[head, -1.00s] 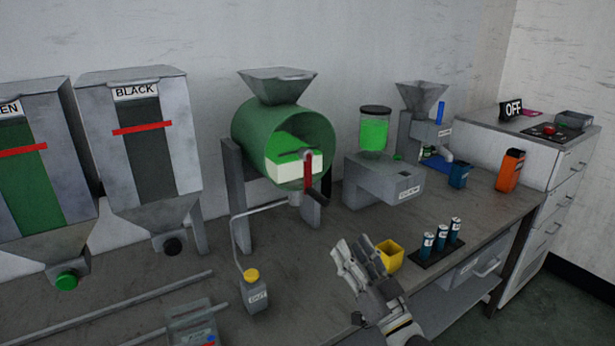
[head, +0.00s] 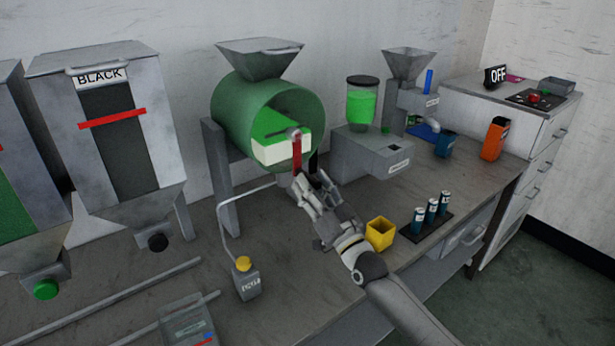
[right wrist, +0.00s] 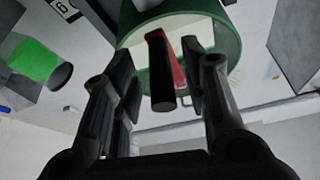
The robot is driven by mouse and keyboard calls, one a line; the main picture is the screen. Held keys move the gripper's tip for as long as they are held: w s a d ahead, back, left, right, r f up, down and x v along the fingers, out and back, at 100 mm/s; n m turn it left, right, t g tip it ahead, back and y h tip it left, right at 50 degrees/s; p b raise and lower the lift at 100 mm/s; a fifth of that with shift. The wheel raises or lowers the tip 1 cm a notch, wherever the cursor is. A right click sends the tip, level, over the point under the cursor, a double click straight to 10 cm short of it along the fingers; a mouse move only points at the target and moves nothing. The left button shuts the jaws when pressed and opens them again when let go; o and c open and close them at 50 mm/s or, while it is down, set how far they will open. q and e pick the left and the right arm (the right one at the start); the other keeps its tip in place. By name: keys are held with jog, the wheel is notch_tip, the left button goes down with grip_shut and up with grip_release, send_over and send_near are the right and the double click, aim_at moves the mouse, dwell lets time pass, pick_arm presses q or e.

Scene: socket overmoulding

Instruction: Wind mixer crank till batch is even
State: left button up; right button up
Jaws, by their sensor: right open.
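The mixer is a green drum (head: 236,112) with a grey hopper on top. Its open front shows a green layer (head: 272,124) above a white layer (head: 283,149). The crank has a red arm (head: 297,152) hanging down from the hub and a black handle (head: 313,161). My right gripper (head: 312,180) is just below and in front of the crank. In the right wrist view, the black handle (right wrist: 162,104) and red arm (right wrist: 178,70) lie between the open fingers of my right gripper (right wrist: 160,92); I cannot tell whether they touch. My left gripper is not in view.
A yellow cup (head: 380,234) and a rack with several dark cylinders (head: 431,214) stand right of my right arm. A grey machine (head: 365,160) with a green jar is right of the drum.

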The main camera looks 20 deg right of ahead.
jog(key=shift+x, duration=1.15)
jog(key=shift+s, duration=0.1)
jog(key=shift+c, duration=0.2)
grip_shut()
